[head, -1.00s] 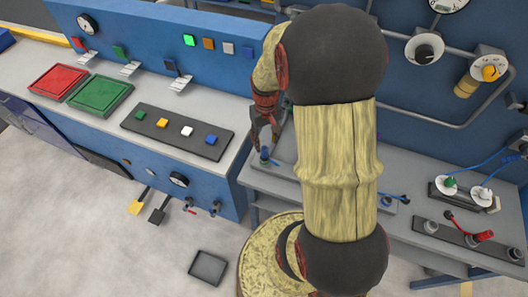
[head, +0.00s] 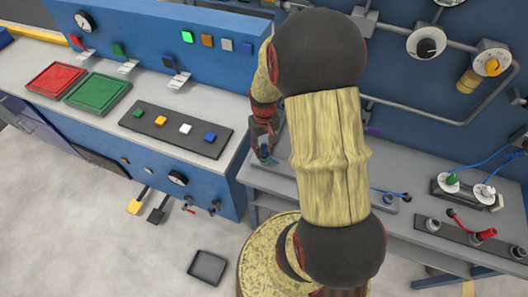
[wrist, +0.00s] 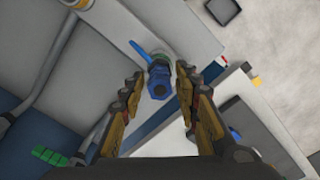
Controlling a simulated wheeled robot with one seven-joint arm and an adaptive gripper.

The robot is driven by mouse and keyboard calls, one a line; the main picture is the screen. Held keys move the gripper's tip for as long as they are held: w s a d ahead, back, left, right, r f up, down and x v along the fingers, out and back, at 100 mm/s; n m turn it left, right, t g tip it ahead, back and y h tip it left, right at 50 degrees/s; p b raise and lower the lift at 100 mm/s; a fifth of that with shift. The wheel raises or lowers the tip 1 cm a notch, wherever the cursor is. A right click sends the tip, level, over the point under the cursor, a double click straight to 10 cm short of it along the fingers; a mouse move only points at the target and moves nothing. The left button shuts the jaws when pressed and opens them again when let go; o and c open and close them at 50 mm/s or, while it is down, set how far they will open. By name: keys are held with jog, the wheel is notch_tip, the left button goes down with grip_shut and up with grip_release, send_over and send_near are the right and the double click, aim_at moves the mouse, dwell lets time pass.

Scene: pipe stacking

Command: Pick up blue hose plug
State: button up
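A blue hose plug (wrist: 158,82) stands in the middle of the wrist view, with a short blue piece sticking out at its upper left. In the head view the plug (head: 265,152) is small at the left end of the grey bench (head: 268,182), partly hidden by my fingers. My gripper (wrist: 158,76) is open, one finger on each side of the plug, with narrow gaps showing. In the head view my gripper (head: 263,143) is down at the plug, partly behind my arm.
Blue cables with a white-and-green connector (head: 450,182) and a red plug (head: 487,233) lie on the bench at right. The console at left holds a red tray (head: 55,78), a green tray (head: 97,92) and a button strip (head: 170,130). A grey pipe (head: 440,118) runs along the back wall.

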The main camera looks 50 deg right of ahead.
grip_shut()
dwell(0.6)
